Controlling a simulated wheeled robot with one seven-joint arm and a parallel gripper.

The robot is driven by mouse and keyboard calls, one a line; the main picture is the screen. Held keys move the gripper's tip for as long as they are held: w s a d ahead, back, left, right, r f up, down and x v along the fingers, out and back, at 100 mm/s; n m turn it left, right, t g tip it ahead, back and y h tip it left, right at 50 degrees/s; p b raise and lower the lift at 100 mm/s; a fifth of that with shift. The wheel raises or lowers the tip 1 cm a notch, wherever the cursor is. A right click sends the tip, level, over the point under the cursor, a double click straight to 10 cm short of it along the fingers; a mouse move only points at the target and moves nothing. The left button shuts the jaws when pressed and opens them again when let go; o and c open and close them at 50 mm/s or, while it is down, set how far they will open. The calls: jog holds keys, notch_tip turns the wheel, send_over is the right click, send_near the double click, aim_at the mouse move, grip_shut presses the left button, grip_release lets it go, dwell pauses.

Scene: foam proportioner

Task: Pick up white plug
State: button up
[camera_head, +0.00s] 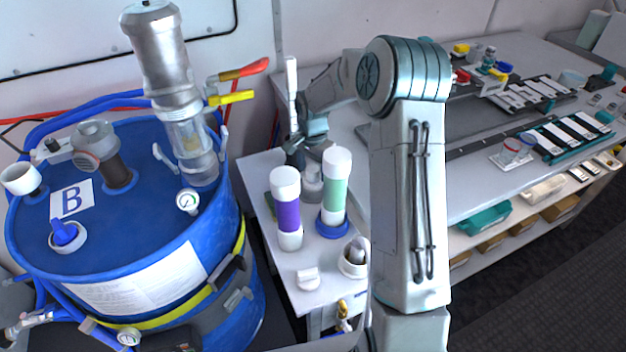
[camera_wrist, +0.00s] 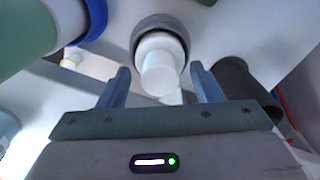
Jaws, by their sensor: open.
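A white plug-like piece (camera_wrist: 160,62) with a round stepped body sits in a grey ring near the middle of the wrist view. In the head view it appears to be the pale piece (camera_head: 312,185) behind the two capped tubes, partly hidden by them. My gripper (camera_wrist: 162,82) is open and empty. Its two fingers point toward the white piece, which shows between and beyond the fingertips. In the head view my gripper (camera_head: 308,138) is just above that piece. I cannot tell the exact gap.
A purple-banded tube (camera_head: 288,215) and a green-banded tube (camera_head: 335,190) in a blue ring stand close in front. A dark cylinder (camera_wrist: 240,82) stands close to the right finger. A blue drum (camera_head: 130,235) is left; a long bench (camera_head: 500,185) is right.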

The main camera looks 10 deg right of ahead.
jog(key=shift+f, duration=0.4)
grip_shut()
